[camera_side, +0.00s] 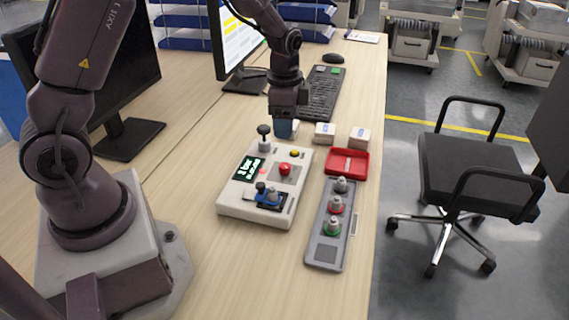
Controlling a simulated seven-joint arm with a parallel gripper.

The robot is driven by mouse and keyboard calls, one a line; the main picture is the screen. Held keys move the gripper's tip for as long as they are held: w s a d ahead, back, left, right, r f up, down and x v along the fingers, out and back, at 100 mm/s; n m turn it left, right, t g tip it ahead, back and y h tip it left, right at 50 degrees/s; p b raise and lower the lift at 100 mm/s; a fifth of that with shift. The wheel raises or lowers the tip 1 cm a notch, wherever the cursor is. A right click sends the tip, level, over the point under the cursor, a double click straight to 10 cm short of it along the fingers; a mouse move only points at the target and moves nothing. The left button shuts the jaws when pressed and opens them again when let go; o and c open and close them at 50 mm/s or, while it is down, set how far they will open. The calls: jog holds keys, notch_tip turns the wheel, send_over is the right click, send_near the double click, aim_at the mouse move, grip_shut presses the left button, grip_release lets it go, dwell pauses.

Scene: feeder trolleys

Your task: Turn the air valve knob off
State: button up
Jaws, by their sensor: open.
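The air valve knob (264,131) looks to be the black knob on a pale grey base at the back left corner of the white control box (233,197). The box also carries a dark display (248,169) with green text reading about "8 bar", a red button (285,169), a yellow button (295,153) and a blue clamp-like part (268,196). My gripper (286,113) points down behind the box, to the right of the black knob and apart from it. It is open; its fingertips are small and hard to make out against a blue block (284,129).
Two small white boxes (325,131) (360,137), a red tray (347,161) and a grey strip with several capped fittings (323,252) lie right of the control box. A keyboard (322,92) and monitors stand behind.

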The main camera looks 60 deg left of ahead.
aim_at(285, 165)
notch_tip(285, 165, down, 12)
jog(key=shift+r, duration=0.1)
dwell(0.4)
jog(key=c, duration=0.9)
